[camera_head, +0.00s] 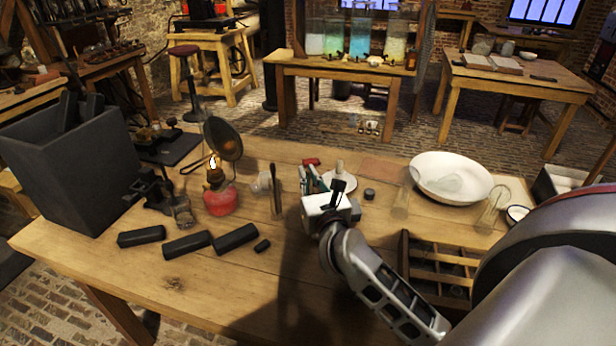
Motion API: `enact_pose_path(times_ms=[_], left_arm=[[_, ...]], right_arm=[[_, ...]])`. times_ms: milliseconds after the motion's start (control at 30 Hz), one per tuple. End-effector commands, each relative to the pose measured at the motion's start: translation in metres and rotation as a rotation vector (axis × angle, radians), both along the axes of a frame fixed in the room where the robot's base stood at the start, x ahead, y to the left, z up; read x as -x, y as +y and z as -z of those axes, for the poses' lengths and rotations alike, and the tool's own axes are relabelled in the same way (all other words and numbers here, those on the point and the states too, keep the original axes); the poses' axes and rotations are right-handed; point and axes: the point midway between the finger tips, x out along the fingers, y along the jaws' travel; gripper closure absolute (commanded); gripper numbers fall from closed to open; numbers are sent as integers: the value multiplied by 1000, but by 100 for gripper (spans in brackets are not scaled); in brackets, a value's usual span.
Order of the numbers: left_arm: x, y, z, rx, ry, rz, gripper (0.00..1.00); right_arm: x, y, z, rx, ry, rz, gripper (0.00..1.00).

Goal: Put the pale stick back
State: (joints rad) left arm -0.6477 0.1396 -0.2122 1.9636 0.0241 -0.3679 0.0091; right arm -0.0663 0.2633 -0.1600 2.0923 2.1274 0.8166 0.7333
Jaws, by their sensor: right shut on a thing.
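My right gripper (338,192) reaches over the middle of the table from the right, its black fingers seen from behind. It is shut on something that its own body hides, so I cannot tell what. I cannot make out the pale stick for sure. A small pale upright piece (339,167) shows just beyond the fingers, over a white saucer (346,183); whether it is held or stands there is unclear. My left gripper is not in view.
A lit burner with a red base (221,201) and round reflector stands left. Dark blocks (187,244) lie at the front left beside a dark box (72,165). A white basin (451,172), glass tubes and a compartmented wooden tray (437,257) are at right.

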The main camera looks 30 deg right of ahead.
Motion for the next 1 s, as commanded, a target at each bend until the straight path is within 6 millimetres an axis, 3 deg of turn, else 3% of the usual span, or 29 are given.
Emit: enact_pose_path(times_ms=[333, 400, 433, 833, 1000], left_arm=[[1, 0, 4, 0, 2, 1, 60], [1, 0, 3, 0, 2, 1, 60], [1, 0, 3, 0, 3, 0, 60], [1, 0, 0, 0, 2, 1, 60], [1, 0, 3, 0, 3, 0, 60]], right_arm=[[0, 0, 3, 1, 0, 0, 100], [0, 0, 2, 1, 0, 0, 76], [0, 0, 2, 0, 0, 0, 74], [0, 0, -3, 0, -1, 0, 74], [22, 7, 1, 0, 3, -1, 74]])
